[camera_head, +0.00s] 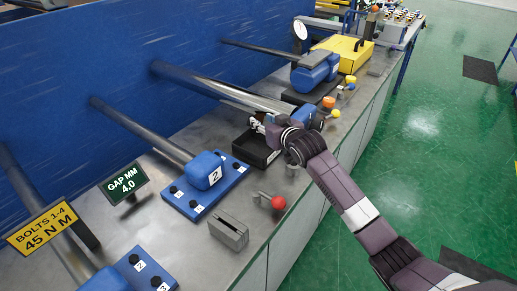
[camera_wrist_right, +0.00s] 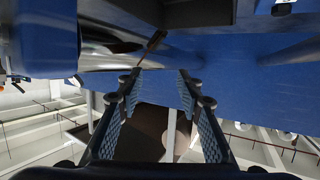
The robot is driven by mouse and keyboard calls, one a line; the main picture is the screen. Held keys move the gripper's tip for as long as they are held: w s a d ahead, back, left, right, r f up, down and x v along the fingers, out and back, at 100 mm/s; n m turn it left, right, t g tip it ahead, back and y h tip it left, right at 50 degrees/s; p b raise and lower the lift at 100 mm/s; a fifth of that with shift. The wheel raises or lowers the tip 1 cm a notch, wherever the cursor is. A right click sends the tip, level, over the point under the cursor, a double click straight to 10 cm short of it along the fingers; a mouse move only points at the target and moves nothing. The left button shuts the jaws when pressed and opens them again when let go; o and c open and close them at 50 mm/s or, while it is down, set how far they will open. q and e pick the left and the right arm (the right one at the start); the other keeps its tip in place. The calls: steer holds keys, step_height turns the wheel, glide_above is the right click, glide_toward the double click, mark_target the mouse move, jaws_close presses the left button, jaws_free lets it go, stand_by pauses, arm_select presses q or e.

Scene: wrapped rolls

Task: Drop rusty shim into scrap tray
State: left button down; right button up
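My right gripper (camera_head: 257,122) is above the workbench, over the far side of a black tray (camera_head: 252,150) with a white label. The arm hides part of the tray. In the right wrist view the two fingers of my right gripper (camera_wrist_right: 156,78) stand apart, with a clear gap and nothing visibly clamped between the pads. A thin dark reddish-brown strip (camera_wrist_right: 151,46) shows just beyond the fingertips; it may be the rusty shim, but I cannot tell what it touches. I cannot make out the shim in the head view. My left gripper is not in view.
A blue block marked 2 (camera_head: 205,170) on a bolted plate, a grey slotted block (camera_head: 229,230) and a red-knobbed lever (camera_head: 278,203) stand nearby. A yellow case (camera_head: 343,50) is farther back. A blue wall (camera_head: 130,60) borders the bench; green floor lies right.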

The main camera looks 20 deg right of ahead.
steer(key=v, duration=1.1)
steer(key=shift+s+d, duration=0.1)
